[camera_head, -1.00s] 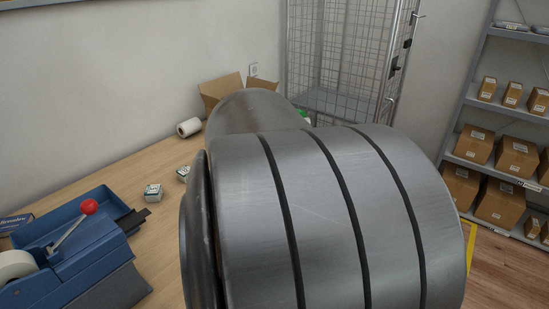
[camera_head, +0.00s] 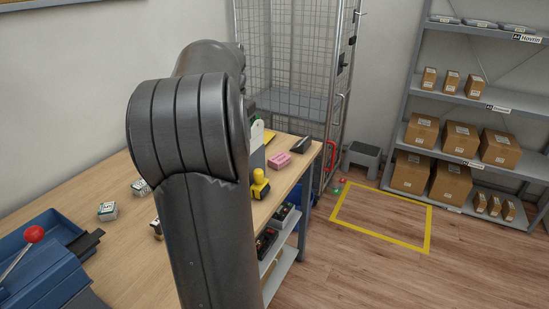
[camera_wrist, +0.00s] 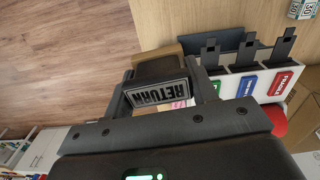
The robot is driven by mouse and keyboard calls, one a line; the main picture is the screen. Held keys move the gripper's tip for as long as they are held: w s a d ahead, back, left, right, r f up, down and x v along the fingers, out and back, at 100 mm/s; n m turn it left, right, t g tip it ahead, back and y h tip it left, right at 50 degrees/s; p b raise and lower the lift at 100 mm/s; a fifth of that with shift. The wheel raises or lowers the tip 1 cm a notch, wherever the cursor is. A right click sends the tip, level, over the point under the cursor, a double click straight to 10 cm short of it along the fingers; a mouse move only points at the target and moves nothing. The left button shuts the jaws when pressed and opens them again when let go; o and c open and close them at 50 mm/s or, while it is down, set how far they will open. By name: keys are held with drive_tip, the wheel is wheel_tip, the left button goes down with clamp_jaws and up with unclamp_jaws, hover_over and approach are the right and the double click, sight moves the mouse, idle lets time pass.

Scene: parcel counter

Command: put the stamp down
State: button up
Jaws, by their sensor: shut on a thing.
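In the wrist view, my gripper (camera_wrist: 163,97) is shut on the stamp (camera_wrist: 158,92), a dark block whose pale face with raised letters reads RETURN, upside down. The stamp sits between the two fingers, and its face is turned towards the wrist camera. Behind it in this view is a rack (camera_wrist: 226,80) with dark upright pieces and green, blue and red labels. In the head view, my arm covers the middle of the picture, and I cannot make out the gripper's fingers or the held stamp there.
The wooden counter (camera_head: 121,255) bears a blue dispenser (camera_head: 50,275) with a red knob, small white-green boxes (camera_head: 108,211), a yellow-handled item (camera_head: 260,184), a pink block (camera_head: 279,161) and a black item (camera_head: 301,145). A wire cage (camera_head: 290,60) and a parcel shelf (camera_head: 470,100) stand beyond.

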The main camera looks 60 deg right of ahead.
drive_tip(key=s+d+f+m, duration=0.2)
drive_tip(key=s+d+m, duration=0.1)
drive_tip(key=d+m, duration=0.55)
drive_tip(key=s+d+f+m, duration=0.2)
drive_tip(key=s+d+m, duration=0.2)
drive_tip(key=d+m, duration=0.45)
drive_tip(key=s+d+f+m, duration=0.1)
drive_tip(key=s+d+m, duration=0.2)
drive_tip(key=d+m, duration=0.6)
drive_tip(key=n, duration=0.3)
hover_over(277, 162)
wheel_tip(277, 162, down, 12)
drive_tip(key=shift+d+f, duration=0.1)
drive_tip(key=shift+d, duration=0.05)
drive_tip(key=shift+f, duration=2.05)
drive_tip(key=shift+f, duration=0.1)
drive_tip(key=o, duration=1)
drive_tip(key=shift+c, duration=0.2)
drive_tip(key=shift+m, duration=0.3)
